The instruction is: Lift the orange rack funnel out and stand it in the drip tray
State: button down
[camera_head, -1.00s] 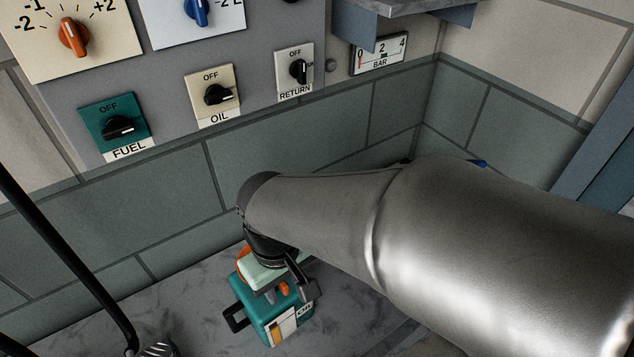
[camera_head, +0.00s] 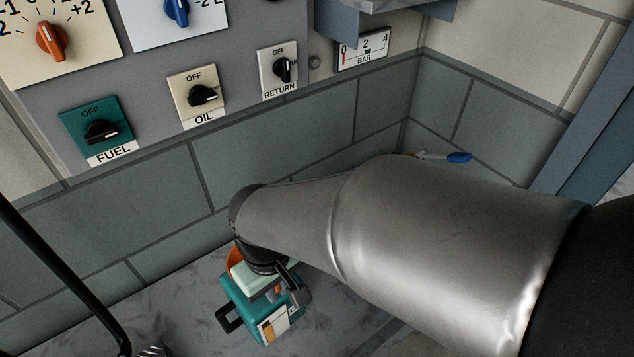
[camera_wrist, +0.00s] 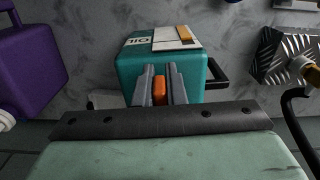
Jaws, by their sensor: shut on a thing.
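My gripper (camera_head: 272,290) is low over the floor, above a teal can marked OIL (camera_head: 262,312). In the wrist view its two grey fingers (camera_wrist: 159,78) are closed on a small orange piece (camera_wrist: 159,92), in front of the teal can (camera_wrist: 128,66). A curved orange edge (camera_head: 234,258), which looks like the funnel, shows behind my gripper in the head view. Most of it is hidden by my gripper. I cannot tell whether it is clear of its rack. I cannot make out the drip tray for certain.
A purple container (camera_wrist: 28,62) stands left in the wrist view. A ridged metal piece (camera_wrist: 272,60) and a black hose are at the right. Tiled walls and a panel with FUEL, OIL and RETURN knobs (camera_head: 202,96) stand behind. A blue-handled item (camera_head: 458,157) is near the corner.

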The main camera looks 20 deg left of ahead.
jog(key=shift+r, duration=0.4)
notch_tip(320, 180, up, 2)
jog(key=shift+r, duration=0.2)
jog(key=s+d+r+b, duration=0.2)
jog(key=s+d+r, duration=0.4)
jog(key=d+r, duration=0.45)
jog(key=w+a+f+m, duration=0.1)
jog(key=w+a+f, duration=0.45)
jog(key=w, duration=0.25)
jog(key=w+a+f, duration=0.5)
jog(key=w+a, duration=0.2)
jog(key=w, duration=0.1)
jog(key=shift+m, duration=0.5)
jog(key=w+a+f, duration=0.1)
jog(key=w+f, duration=0.1)
jog(key=f, duration=0.2)
jog(key=w+a+f, duration=0.1)
jog(key=w+f, duration=0.1)
jog(key=f, duration=0.3)
jog(key=w+a+f, duration=0.1)
jog(key=w+f, duration=0.2)
jog(key=f, duration=0.2)
jog(key=shift+w, duration=0.1)
jog(key=shift+f, duration=2)
